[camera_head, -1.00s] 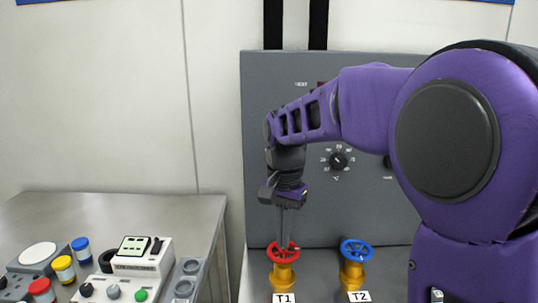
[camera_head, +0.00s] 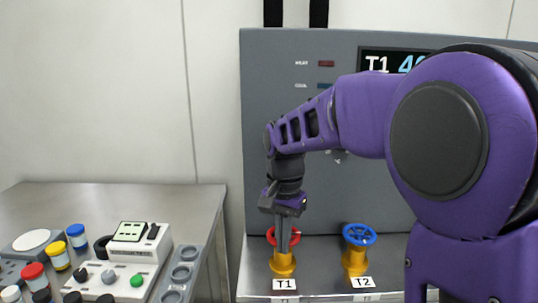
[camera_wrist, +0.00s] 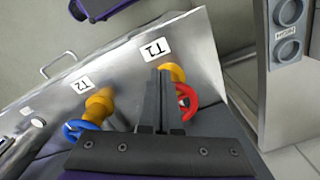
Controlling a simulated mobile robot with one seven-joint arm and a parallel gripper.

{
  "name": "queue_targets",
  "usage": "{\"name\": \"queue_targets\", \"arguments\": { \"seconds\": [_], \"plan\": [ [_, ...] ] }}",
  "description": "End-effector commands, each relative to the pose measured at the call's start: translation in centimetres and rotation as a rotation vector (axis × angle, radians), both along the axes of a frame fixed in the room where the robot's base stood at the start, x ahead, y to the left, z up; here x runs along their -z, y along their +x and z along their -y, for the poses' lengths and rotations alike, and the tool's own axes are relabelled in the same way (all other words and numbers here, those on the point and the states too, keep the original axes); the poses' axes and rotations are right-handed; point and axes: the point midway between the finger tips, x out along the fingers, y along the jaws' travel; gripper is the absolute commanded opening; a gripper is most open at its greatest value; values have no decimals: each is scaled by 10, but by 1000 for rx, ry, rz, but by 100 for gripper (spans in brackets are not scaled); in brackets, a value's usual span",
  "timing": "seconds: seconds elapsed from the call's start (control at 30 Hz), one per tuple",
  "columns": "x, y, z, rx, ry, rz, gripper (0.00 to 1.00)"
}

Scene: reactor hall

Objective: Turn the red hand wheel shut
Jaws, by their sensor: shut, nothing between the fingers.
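The red hand wheel (camera_head: 271,237) sits on a yellow valve body (camera_head: 283,264) above the label T1. In the wrist view the red wheel (camera_wrist: 187,101) shows to the right of the fingers, partly hidden by them. My gripper (camera_head: 282,250) is shut and points down over the wheel, with its fingers in front of the wheel in the head view. In the wrist view my gripper (camera_wrist: 160,75) shows its two fingers pressed together. I cannot tell whether the fingertips touch the wheel or pass between its spokes.
A blue hand wheel (camera_head: 359,234) on a yellow valve labelled T2 stands just to the right. A grey panel (camera_head: 262,120) with a T1 display rises behind. On the left, a steel table (camera_head: 120,198) holds a white control box (camera_head: 138,242) and several capped jars.

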Motion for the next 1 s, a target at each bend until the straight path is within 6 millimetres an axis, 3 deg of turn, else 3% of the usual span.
{"name": "queue_targets", "arguments": {
  "seconds": [1.0],
  "plan": [
    [-1,8,-7,1,0,4,0]
  ]
}}
